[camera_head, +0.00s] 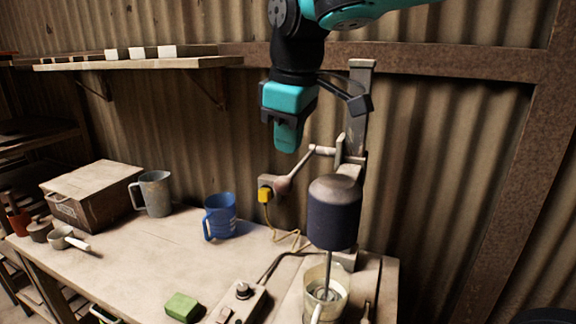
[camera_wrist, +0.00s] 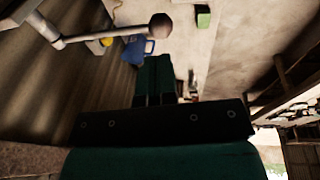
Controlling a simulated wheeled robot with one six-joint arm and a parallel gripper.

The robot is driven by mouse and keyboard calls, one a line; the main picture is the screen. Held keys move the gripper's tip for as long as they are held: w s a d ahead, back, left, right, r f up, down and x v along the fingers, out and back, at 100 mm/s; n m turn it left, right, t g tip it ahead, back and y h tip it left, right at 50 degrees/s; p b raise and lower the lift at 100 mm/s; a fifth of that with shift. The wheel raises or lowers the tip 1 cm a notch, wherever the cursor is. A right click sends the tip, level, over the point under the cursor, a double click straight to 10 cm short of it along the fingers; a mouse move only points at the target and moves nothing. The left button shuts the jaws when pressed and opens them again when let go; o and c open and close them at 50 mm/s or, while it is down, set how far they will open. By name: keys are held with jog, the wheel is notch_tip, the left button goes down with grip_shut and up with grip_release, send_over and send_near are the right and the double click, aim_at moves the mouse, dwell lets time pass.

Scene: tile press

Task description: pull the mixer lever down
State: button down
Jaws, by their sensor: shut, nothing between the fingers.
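The mixer stands at the right end of the bench, with a dark motor head (camera_head: 334,212) on a grey upright post (camera_head: 357,110). Its lever (camera_head: 299,168) slopes down and left from a pivot bar on the post to a rounded brown knob (camera_head: 283,185). In the wrist view the lever (camera_wrist: 105,34) runs across the upper left and ends in the ball knob (camera_wrist: 160,25). My gripper (camera_head: 287,143) is above the knob, pointing down, and is apart from it. In the wrist view my gripper (camera_wrist: 154,62) is shut and empty, with the knob past its tips.
A pale mixing jug (camera_head: 338,288) sits under the mixer's shaft. A control box (camera_head: 240,300), green block (camera_head: 182,306), blue jug (camera_head: 220,217) and grey jug (camera_head: 155,194) stand on the bench (camera_head: 140,248). A yellow plug (camera_head: 264,194) is close beside the knob. A wall shelf (camera_head: 140,64) is at upper left.

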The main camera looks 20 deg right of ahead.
aim_at(284, 178)
jog(key=shift+p+x, duration=0.35)
jog(key=shift+x, duration=2.4)
